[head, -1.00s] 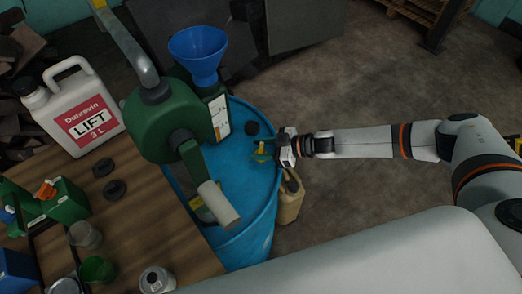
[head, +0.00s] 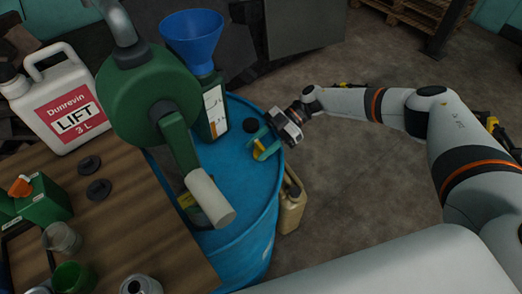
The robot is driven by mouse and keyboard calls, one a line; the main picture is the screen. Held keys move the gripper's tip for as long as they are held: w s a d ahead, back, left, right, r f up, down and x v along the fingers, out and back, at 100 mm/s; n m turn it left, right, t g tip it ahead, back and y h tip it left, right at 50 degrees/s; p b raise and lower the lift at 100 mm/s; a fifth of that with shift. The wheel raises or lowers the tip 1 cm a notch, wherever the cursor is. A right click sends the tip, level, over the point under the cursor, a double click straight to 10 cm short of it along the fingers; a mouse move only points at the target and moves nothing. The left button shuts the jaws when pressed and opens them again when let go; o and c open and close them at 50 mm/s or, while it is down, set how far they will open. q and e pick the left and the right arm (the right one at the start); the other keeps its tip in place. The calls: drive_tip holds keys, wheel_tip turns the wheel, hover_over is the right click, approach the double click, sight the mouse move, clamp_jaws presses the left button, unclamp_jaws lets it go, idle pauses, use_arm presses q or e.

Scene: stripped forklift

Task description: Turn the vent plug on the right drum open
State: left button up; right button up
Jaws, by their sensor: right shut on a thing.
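The blue drum (head: 232,262) stands right of the wooden bench, and it is the only drum that I can make out. My right gripper (head: 264,147) reaches in from the right over the drum's top, near its right edge. Its jaws are shut on a small yellow piece, which looks like the vent plug (head: 262,150). The fingers hide part of the plug, so how far it is turned cannot be told. A black round cap (head: 250,126) sits on the drum's top just left of the gripper. My left gripper is not in view.
A green hand pump (head: 150,90) with a pale spout (head: 209,199) overhangs the drum's left side. A green bottle (head: 213,105) with a blue funnel (head: 193,38) stands behind. A tan jerrycan (head: 291,208) is on the floor to the right. The bench (head: 130,215) holds a white LIFT jug (head: 62,105).

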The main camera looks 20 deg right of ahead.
drive_tip(key=shift+a+n+g+b, duration=0.1)
drive_tip(key=shift+n+g+b, duration=0.3)
drive_tip(key=shift+g, duration=0.1)
drive_tip(key=shift+r, duration=0.1)
drive_tip(key=o, duration=1)
